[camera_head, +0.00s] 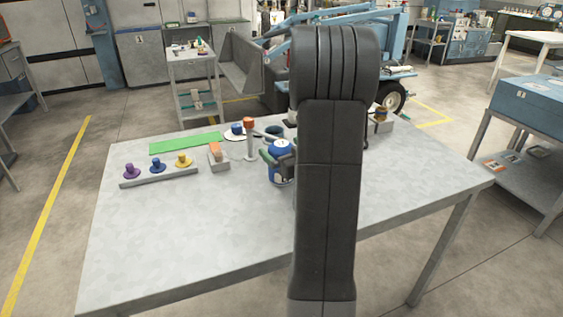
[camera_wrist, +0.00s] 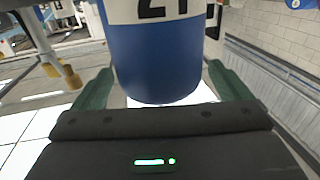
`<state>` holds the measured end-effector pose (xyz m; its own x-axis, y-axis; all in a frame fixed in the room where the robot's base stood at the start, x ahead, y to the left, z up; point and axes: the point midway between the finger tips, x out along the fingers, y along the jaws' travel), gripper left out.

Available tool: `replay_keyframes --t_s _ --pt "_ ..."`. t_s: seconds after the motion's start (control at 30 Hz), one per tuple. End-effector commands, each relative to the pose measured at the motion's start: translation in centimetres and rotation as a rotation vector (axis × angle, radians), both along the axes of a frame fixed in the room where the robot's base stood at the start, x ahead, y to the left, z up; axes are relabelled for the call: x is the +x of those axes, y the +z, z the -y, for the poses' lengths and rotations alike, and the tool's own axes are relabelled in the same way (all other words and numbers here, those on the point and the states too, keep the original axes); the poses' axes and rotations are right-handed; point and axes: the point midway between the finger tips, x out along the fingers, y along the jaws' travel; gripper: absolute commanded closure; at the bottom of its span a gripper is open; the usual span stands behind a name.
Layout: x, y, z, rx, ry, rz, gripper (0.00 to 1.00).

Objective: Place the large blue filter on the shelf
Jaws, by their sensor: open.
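The large blue filter (camera_head: 279,176) stands on the grey table just left of my arm. It is a blue cylinder with a white band, partly covered by my gripper (camera_head: 271,146). In the wrist view the blue filter (camera_wrist: 155,60) fills the upper middle, with dark digits on its white band. The green fingers of my gripper (camera_wrist: 160,80) are apart, one on each side of the filter. I cannot tell whether they touch it. Which surface is the task's shelf is unclear; a grey trolley with shelves (camera_head: 196,86) stands behind the table.
The table's front left is clear. A blue cabinet (camera_head: 540,105) stands right.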

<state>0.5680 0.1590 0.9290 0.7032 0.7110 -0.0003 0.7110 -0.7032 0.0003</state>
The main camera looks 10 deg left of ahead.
Motion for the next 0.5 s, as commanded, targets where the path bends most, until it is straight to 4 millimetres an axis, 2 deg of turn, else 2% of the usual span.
replay_keyframes --t_s 0.1,0.33,0.5 --pt "0.62 0.0 -0.67 -0.001 0.0 -0.001 0.03" --pt "0.68 -0.02 -0.7 0.0 -0.001 -0.001 0.03" --pt "0.68 -0.01 -0.68 0.0 -0.001 -0.001 0.37"
